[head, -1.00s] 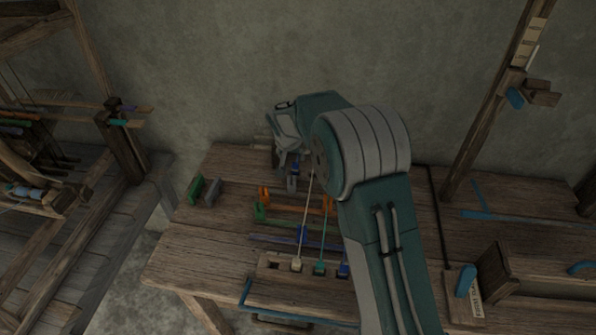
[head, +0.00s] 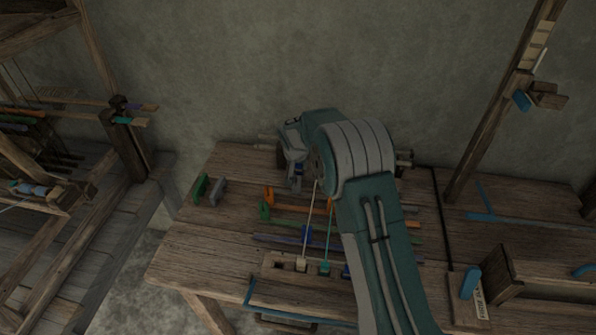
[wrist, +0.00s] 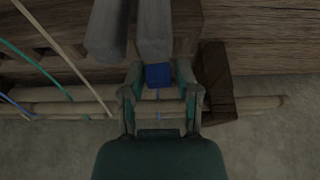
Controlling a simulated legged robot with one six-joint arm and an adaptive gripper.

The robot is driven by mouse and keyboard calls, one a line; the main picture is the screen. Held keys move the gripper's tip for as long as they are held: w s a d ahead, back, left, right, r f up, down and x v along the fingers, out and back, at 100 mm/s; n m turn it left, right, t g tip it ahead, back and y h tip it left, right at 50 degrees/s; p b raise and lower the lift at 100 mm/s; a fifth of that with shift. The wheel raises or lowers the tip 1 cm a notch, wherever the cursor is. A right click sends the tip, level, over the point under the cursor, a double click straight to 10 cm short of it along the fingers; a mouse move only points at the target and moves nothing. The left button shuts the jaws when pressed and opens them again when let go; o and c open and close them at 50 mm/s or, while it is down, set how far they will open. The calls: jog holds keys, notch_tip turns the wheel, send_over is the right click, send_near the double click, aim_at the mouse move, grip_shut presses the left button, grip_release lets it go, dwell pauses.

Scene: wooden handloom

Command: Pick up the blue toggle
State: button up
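A small blue block (wrist: 158,75), which looks like the blue toggle, sits between the fingertips of my gripper (wrist: 160,72) in the wrist view. A thin blue cord runs from it toward the wrist. My fingers are apart, one on each side of the block, with what look like narrow gaps. In the head view, my gripper (head: 294,172) is at the back of the bench, with a bit of blue at it. My arm hides part of the bench there.
Grey bars (wrist: 153,30) and a wooden pole (wrist: 70,107) lie close to my fingers. Green and grey blocks stand left.

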jog(key=shift+d, duration=0.4)
jog(key=shift+c, duration=1.2)
jog(key=shift+a, duration=0.2)
jog(key=shift+r, duration=0.65)
jog(key=s+r, duration=1.1)
jog(key=s, duration=0.3)
jog(key=shift+r, duration=0.35)
